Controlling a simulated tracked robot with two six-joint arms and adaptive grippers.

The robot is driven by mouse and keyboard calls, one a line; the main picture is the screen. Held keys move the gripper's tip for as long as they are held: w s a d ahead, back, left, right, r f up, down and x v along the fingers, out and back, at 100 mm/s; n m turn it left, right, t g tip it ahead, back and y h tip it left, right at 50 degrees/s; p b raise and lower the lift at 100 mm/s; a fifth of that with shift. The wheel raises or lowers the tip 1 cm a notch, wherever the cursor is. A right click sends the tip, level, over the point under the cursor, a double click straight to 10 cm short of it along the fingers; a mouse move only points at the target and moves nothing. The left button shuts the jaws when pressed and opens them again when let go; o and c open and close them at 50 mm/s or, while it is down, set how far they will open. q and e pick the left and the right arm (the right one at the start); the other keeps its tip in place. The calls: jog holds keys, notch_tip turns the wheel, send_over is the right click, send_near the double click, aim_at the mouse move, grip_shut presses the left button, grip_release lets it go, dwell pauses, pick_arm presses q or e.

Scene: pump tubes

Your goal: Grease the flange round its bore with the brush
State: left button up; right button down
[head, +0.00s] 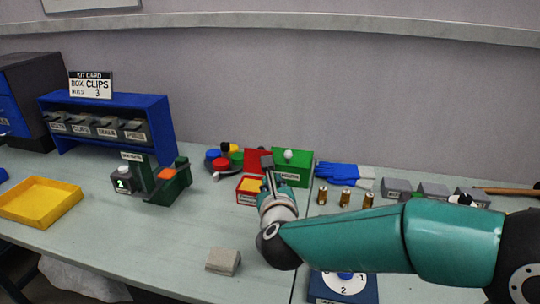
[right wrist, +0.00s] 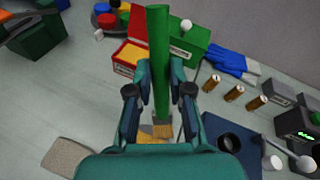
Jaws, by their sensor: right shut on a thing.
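My right gripper (right wrist: 160,75) is shut on the brush (right wrist: 158,60); its green handle runs between the fingers and its tan bristles (right wrist: 162,131) point toward the bottom of the right wrist view. In the head view my right gripper (head: 267,178) is over the table beside the open red box (head: 247,198), which has yellow inside. A dark blue plate with a round dark hole (right wrist: 229,142) lies right of the brush in the right wrist view; I cannot tell for sure that it is the flange. The brush is apart from it. My left gripper is not in view.
A green box (head: 293,166) with a white knob stands behind the red box. Brass cylinders (head: 345,198), blue gloves (head: 345,172) and grey boxes (head: 395,187) are to the right. A grey block (head: 223,262) sits in front.

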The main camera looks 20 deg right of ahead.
notch_tip(320, 180, up, 8)
jog(key=p, duration=0.4)
jog(key=shift+p, duration=0.4)
jog(key=shift+f, duration=0.15)
dwell(0.6)
